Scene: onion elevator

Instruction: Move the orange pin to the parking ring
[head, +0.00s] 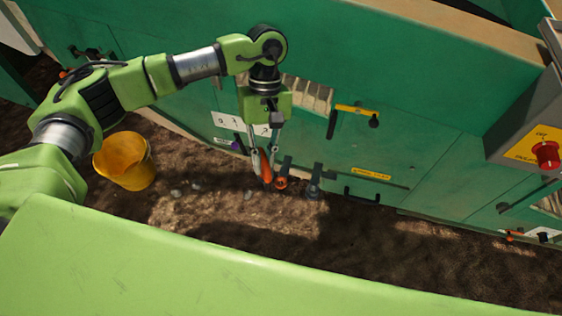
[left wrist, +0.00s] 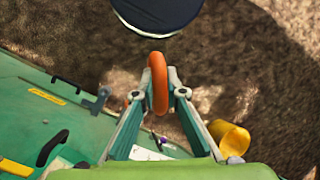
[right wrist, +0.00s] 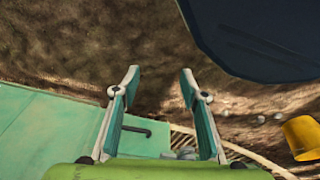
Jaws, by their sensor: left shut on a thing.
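The orange pin (head: 265,166) is between the fingers of my left gripper (head: 262,180), in front of the green machine's lower panel. In the left wrist view its rounded orange handle (left wrist: 158,75) stands between the fingertips, and my left gripper (left wrist: 160,95) is shut on it. Just right of the pin are a small orange ring (head: 281,183) on a dark bracket and a dark grey ring (head: 313,190) on another bracket. I cannot tell for sure which is the parking ring. The pin's lower end is unclear. My right gripper (right wrist: 160,78) is open and empty in the right wrist view.
The green machine (head: 440,160) fills the back, with a yellow-handled latch (head: 356,111) and a red stop button (head: 546,155). A yellow bucket (head: 125,162) stands on the soil at left. Bare soil (head: 330,250) lies in front of the machine.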

